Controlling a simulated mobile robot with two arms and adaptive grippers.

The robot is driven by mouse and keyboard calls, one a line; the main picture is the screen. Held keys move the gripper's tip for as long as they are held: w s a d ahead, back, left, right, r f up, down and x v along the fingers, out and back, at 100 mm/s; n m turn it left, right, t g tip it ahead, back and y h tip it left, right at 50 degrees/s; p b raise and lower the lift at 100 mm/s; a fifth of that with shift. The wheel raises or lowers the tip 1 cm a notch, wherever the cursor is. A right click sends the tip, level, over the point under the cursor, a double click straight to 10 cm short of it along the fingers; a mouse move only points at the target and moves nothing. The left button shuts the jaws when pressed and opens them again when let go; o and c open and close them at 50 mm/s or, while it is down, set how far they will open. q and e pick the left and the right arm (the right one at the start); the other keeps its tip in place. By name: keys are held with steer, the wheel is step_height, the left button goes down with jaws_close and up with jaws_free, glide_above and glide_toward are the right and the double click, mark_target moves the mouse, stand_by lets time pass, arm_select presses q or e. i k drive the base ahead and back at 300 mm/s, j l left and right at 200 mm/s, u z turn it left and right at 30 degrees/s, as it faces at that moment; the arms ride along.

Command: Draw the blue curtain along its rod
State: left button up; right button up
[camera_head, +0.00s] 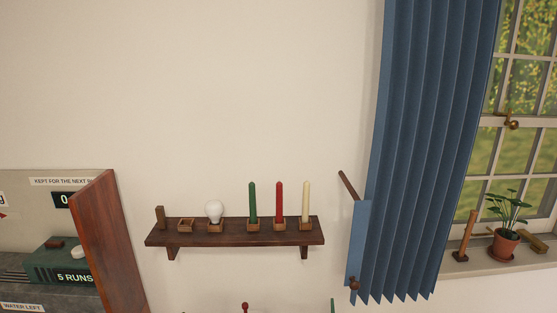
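The blue curtain (428,150) hangs in pleats at the right, over the left part of the window (525,100). Its top and its rod are above the picture and hidden. A flat lighter blue strip (357,235) shows at the curtain's lower left edge, with a small dark brown knob (353,284) at its bottom. A thin brown peg (349,185) sticks out beside the curtain's left edge. Neither of my grippers is in view.
A wooden shelf (235,235) carries a bulb (214,211) and green, red and cream candles. A potted plant (505,230) stands on the sill (480,264) beside a wooden stick (464,236). A reddish wooden panel (107,245) stands at left. The wall above the shelf is clear.

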mark_target(436, 57)
steer(key=i+l+u, duration=0.1)
steer(key=l, duration=0.35)
steer(key=i+l, duration=0.2)
steer(key=l, duration=0.25)
steer(key=i+l+u, duration=0.15)
steer(key=l, duration=0.3)
steer(key=i+l, duration=0.15)
steer(key=l, duration=0.3)
steer(key=i+l+u, duration=0.15)
steer(key=l, duration=0.35)
steer(key=i+l+u, duration=0.1)
steer(key=l, duration=0.35)
steer(key=i+l, duration=0.1)
steer(key=l, duration=0.4)
steer(key=u, duration=0.05)
